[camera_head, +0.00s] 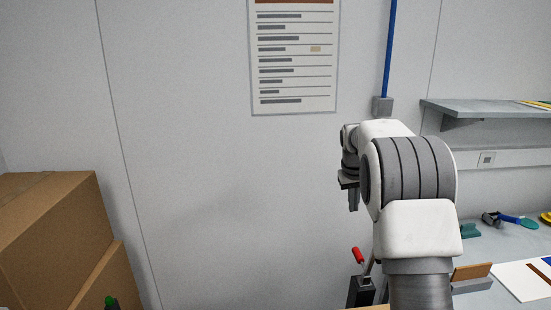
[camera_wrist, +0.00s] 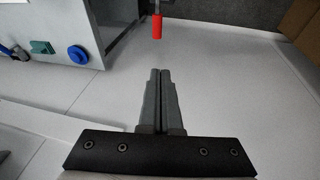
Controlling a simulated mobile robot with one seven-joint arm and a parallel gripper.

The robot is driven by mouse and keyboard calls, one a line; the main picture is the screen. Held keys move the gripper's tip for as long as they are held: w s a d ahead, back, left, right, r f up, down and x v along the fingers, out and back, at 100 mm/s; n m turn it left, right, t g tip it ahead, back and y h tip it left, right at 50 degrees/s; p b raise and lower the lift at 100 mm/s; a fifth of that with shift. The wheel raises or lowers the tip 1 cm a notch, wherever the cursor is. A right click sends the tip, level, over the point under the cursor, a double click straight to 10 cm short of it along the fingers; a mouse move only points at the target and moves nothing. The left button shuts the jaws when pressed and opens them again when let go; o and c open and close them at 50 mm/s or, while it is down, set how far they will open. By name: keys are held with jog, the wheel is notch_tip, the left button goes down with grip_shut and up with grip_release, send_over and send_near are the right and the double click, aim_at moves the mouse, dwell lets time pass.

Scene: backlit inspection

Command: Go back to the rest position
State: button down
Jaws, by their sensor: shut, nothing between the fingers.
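My gripper (camera_wrist: 160,75) points away from the wrist in the wrist view, its two grey fingers together with nothing between them. In the head view my gripper (camera_head: 353,200) hangs at the end of my folded white and grey arm, left of the arm's large joint and in front of the wall. A red handle (camera_wrist: 157,26) shows beyond the fingertips in the wrist view, apart from them. A red-handled tool (camera_head: 358,256) also shows below my gripper in the head view.
Cardboard boxes (camera_head: 45,225) stand at the lower left. A workbench (camera_head: 505,245) with tools and a sheet (camera_head: 525,281) is at the right, under a wall shelf (camera_head: 480,108). A printed notice (camera_head: 293,60) hangs on the wall. The wrist view shows a blue round thing (camera_wrist: 78,55) at upper left.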

jog(key=s+a+r+t, duration=0.1)
jog(key=s+a+r, duration=0.25)
jog(key=s, duration=0.35)
jog(key=s+a+r+y, duration=0.1)
jog(key=s+a+r, duration=0.1)
jog(key=s+r, duration=0.35)
jog(key=s+a+r+t, duration=0.1)
jog(key=s+a+r, duration=0.15)
jog(key=s, duration=0.55)
jog(key=s+a+f, duration=0.2)
jog(key=s, duration=0.8)
jog(key=s+a+f+y, duration=0.1)
jog(key=s+a+f, duration=0.1)
jog(key=s, duration=0.7)
jog(key=shift+s+f+t, duration=0.3)
jog(key=shift+s, duration=0.05)
